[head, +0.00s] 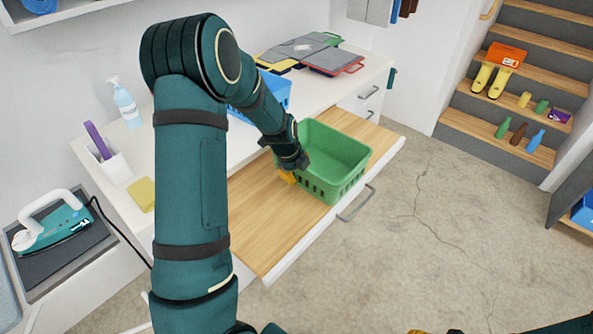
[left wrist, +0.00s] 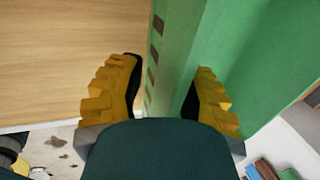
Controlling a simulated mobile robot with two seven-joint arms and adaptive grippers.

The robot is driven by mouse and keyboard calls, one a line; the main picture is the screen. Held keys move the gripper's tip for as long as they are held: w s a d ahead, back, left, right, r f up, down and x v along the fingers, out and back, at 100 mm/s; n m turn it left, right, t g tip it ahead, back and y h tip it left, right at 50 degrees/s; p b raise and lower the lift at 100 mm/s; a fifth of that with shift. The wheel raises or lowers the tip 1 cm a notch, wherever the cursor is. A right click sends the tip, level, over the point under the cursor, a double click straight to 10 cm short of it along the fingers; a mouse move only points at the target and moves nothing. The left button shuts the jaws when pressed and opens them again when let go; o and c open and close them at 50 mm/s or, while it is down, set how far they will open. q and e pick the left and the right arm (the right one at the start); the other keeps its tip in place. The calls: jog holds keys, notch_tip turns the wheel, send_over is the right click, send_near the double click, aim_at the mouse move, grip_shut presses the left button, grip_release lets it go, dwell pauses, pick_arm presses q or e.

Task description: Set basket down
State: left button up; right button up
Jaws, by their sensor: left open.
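The green basket (head: 338,160) stands upright on the pulled-out wooden surface (head: 262,215), at its far end. My left gripper (head: 290,174) is at the basket's near left wall. In the left wrist view, the open yellow fingers (left wrist: 160,92) stand on either side of the green basket wall (left wrist: 172,60), one outside and one inside. There is a visible gap on the outer side; I cannot tell if the inner finger touches. Only a sliver of what seems my right gripper (head: 432,331) shows at the bottom edge of the head view.
The concrete floor between is clear.

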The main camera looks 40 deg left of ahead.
pick_arm(q)
jog(key=shift+r, duration=0.5)
jog(key=p+v, duration=0.1)
jog(key=v, duration=1)
jog(key=shift+s+p, duration=0.15)
jog(key=shift+p, duration=0.2)
